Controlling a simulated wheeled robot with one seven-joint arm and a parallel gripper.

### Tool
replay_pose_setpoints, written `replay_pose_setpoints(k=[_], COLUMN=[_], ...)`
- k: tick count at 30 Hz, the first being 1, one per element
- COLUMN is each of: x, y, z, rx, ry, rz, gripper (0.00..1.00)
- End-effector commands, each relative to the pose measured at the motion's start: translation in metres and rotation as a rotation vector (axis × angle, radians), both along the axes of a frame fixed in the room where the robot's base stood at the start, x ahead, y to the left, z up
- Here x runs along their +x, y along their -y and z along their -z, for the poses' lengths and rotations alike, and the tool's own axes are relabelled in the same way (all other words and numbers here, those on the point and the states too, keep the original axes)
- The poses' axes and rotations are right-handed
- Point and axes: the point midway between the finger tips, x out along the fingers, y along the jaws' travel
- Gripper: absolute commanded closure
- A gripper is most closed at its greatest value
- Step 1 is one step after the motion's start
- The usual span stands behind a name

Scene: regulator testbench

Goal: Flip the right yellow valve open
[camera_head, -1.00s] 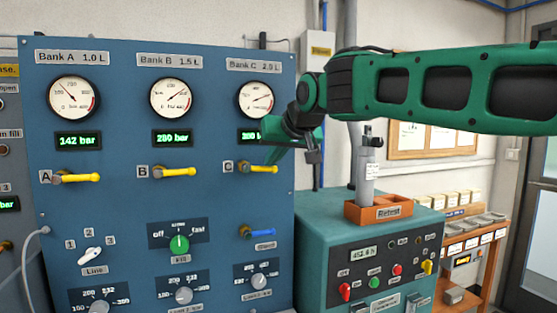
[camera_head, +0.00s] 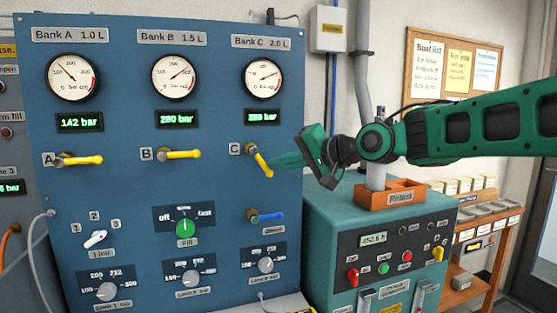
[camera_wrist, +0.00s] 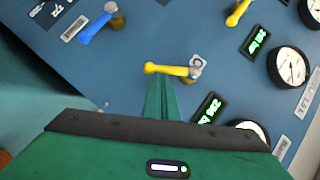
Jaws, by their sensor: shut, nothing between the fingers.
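The right yellow valve (camera_head: 260,161), marked C, is on the blue panel below the Bank C gauge. Its handle slants down to the right from its pivot, while the A and B handles lie nearly level. My green gripper (camera_head: 273,163) is shut and empty, with its tips right at the right side of the handle. In the wrist view the shut fingers (camera_wrist: 160,80) meet the yellow handle (camera_wrist: 168,70) along its side, seemingly touching it. The pivot is clear of the fingers there.
Yellow valve B (camera_head: 180,154) and yellow valve A (camera_head: 80,160) are to the left. A blue valve (camera_head: 266,215) sits below valve C, also in the wrist view (camera_wrist: 97,27). A teal cabinet (camera_head: 330,215) with an orange tray (camera_head: 392,195) stands right of the panel.

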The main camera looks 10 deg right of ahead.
Motion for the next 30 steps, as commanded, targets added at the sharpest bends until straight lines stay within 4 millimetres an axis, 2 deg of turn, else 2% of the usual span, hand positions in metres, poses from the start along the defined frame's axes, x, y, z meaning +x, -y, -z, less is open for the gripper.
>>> replay_pose_setpoints(k=[10,19,23,27,30], x=[-0.002,-0.002,-0.002,-0.003,-0.018], y=[-0.011,-0.01,-0.002,0.015,0.029], z=[0.02,0.017,0.014,0.008,0.005], rx=[0.309,0.312,0.312,0.313,0.315], ry=[-0.054,-0.05,-0.051,-0.051,-0.052], rz=[0.002,0.0,-0.003,-0.011,-0.012], gripper=[1.0,1.0,1.0,1.0,1.0])
